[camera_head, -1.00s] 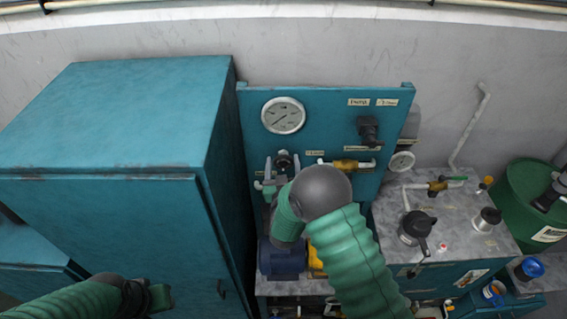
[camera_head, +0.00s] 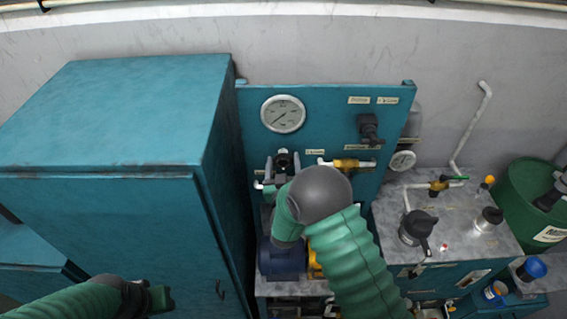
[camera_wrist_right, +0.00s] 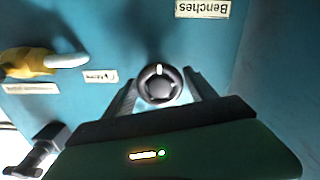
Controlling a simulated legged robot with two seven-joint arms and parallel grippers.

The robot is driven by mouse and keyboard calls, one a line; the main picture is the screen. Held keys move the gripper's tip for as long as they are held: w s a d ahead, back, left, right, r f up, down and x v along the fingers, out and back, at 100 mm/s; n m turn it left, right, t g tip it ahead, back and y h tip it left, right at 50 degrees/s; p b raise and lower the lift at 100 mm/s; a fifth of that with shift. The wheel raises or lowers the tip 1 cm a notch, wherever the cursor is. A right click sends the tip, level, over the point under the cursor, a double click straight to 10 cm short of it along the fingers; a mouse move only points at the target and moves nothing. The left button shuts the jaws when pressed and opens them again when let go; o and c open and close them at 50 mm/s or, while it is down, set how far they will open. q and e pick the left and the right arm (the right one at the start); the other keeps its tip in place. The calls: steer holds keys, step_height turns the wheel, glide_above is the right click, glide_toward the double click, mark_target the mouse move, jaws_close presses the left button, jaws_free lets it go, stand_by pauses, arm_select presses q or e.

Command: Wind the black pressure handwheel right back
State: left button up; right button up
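The black pressure handwheel (camera_wrist_right: 160,86) is round, with a pale mark on its upper rim in the right wrist view. It sits on the blue upright panel and shows partly in the head view (camera_head: 283,157), below the pressure gauge (camera_head: 283,114). My right gripper (camera_wrist_right: 160,88) faces the panel with its fingers apart, one on each side of the handwheel. Narrow gaps seem to show beside the wheel; firm contact is not visible. My right forearm hides the panel below it. My left gripper (camera_head: 158,299) is low at the left, away from the panel; its fingers are unclear.
A brass valve with a white pipe (camera_head: 352,164) is right of the handwheel, and a black knob (camera_head: 369,129) is above that. A tall blue cabinet (camera_head: 120,115) stands close on the left. A blue motor (camera_head: 281,260) is below. A grey worktop (camera_head: 455,215) with fittings is at right.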

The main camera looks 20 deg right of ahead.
steer(key=shift+o, duration=1.3)
steer(key=shift+a, duration=0.1)
steer(key=b+v, duration=0.5)
steer(key=v, duration=1.1)
steer(key=shift+s+b, duration=0.3)
steer(key=shift+b, duration=0.1)
